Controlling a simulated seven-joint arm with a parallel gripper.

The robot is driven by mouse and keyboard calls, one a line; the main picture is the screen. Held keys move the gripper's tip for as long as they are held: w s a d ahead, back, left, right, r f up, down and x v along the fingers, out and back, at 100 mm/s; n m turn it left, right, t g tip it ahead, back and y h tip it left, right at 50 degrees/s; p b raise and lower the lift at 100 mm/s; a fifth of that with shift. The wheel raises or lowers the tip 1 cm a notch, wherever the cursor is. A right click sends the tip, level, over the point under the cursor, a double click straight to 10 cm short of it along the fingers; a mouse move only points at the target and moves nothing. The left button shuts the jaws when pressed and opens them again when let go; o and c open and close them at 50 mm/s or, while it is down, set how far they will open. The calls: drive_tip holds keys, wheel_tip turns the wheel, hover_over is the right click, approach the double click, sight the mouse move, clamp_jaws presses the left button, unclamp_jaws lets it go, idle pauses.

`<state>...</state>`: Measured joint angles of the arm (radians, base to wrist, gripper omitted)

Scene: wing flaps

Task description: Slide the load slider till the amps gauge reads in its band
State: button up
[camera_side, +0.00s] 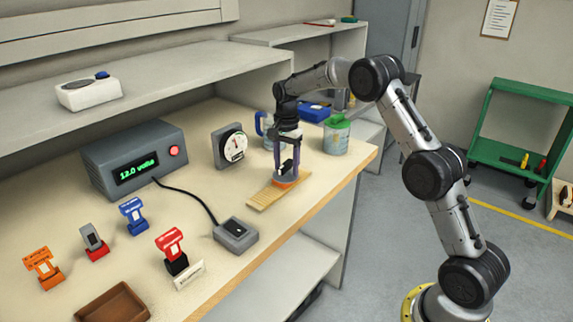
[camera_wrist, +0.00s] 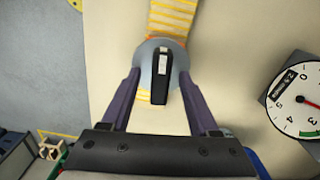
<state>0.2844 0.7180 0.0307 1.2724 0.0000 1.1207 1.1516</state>
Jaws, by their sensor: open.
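The load slider (camera_side: 286,168) has an upright black handle on a round grey base with an orange edge. It sits on a yellow-striped track (camera_side: 263,198) near the bench's right edge. In the wrist view the handle (camera_wrist: 161,75) stands between the two purple fingers of my gripper (camera_wrist: 159,80); it also shows in the side view (camera_side: 287,158). The fingers are open, with a gap on each side. The round white amps gauge (camera_side: 235,145) stands behind and left of the slider. In the wrist view the gauge (camera_wrist: 302,98) is partly cut off; its red needle is away from the green mark.
A grey box reading 12.0 volts (camera_side: 135,160) is cabled to a small grey box (camera_side: 236,234). Several coloured clamps and a brown tray (camera_side: 112,304) are at left.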

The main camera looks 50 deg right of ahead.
sight(291, 160)
clamp_jaws()
drive_tip(key=shift+d, duration=0.1)
drive_tip(key=shift+d+r, duration=0.1)
drive_tip(key=shift+d, duration=0.95)
unclamp_jaws()
drive_tip(key=shift+r, duration=4)
